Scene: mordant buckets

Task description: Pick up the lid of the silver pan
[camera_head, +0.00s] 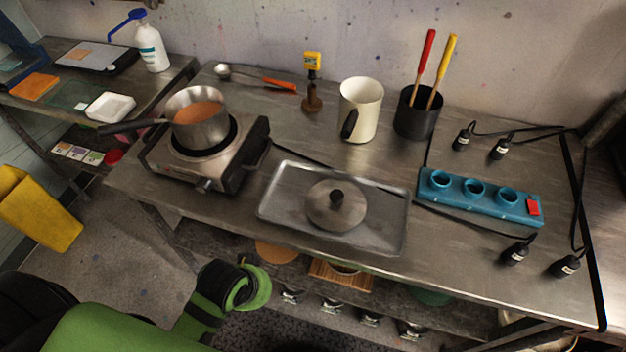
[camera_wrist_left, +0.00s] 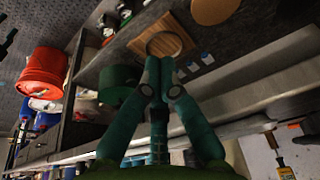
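The lid (camera_head: 352,217), a round steel disc with a black knob, lies flat with its knob up on a steel tray (camera_head: 272,207) in the head view. The silver pan (camera_head: 215,133) sits uncovered on the hot plate to the left and holds orange liquid. My green left arm comes in low at the front, below the table edge and well away from the lid. Its fingers are not clear in the head view. In the left wrist view my left gripper (camera_wrist_left: 159,68) has its fingertips together with nothing seen between them. My right gripper is not in view.
The hot plate (camera_head: 237,175) stands left of the tray. A cream jug (camera_head: 364,108), a black pot with red and yellow handles (camera_head: 416,122) and a blue socketed block (camera_head: 470,205) stand behind and right. Black cables run on the right. A shelf lies under the table.

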